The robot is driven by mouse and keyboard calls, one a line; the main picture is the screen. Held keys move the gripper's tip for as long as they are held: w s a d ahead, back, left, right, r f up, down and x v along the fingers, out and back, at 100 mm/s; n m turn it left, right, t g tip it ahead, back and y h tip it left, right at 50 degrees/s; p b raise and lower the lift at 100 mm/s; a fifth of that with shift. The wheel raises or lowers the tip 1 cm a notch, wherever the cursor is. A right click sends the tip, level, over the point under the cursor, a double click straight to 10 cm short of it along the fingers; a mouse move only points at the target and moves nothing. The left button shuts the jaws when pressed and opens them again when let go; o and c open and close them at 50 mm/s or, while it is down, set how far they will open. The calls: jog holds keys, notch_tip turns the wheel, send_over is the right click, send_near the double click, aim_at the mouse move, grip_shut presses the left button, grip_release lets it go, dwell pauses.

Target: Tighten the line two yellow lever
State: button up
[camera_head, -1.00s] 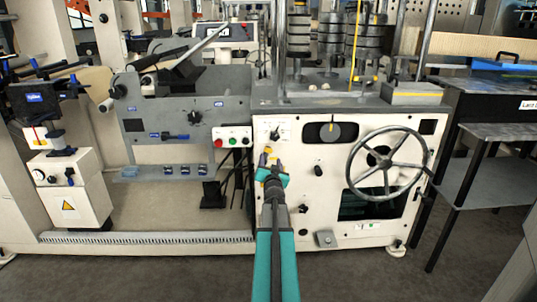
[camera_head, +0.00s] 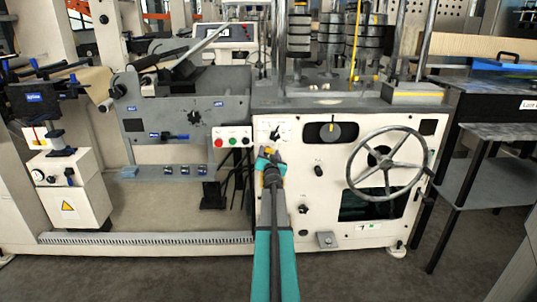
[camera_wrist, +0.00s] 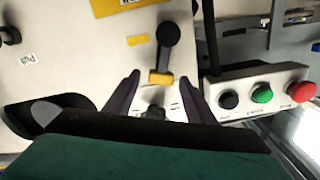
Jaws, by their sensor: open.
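A small lever with a yellow block (camera_wrist: 160,78) and a black round-ended arm (camera_wrist: 168,40) is on the white machine panel in the wrist view. In the head view a bit of yellow (camera_head: 267,152) shows just at the gripper's tip. My gripper (camera_wrist: 159,82) is open in the wrist view, one dark finger on each side of the yellow block, with gaps on both sides. In the head view my gripper (camera_head: 270,163) is up against the panel's left part and hides most of the lever. A black selector knob (camera_head: 276,132) is just above it.
Red, green and black push buttons (camera_head: 233,142) sit left of the gripper. A dark dial (camera_head: 331,132) and a large grey handwheel (camera_head: 388,164) are to the right. In the wrist view the button box (camera_wrist: 262,95) is close beside the right finger.

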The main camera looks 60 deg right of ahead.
jog(key=shift+w+d, duration=0.25)
jog(key=shift+d, duration=0.05)
grip_shut()
jog(key=shift+a+f, duration=0.1)
jog(key=shift+a, duration=0.05)
jog(key=shift+s, duration=0.1)
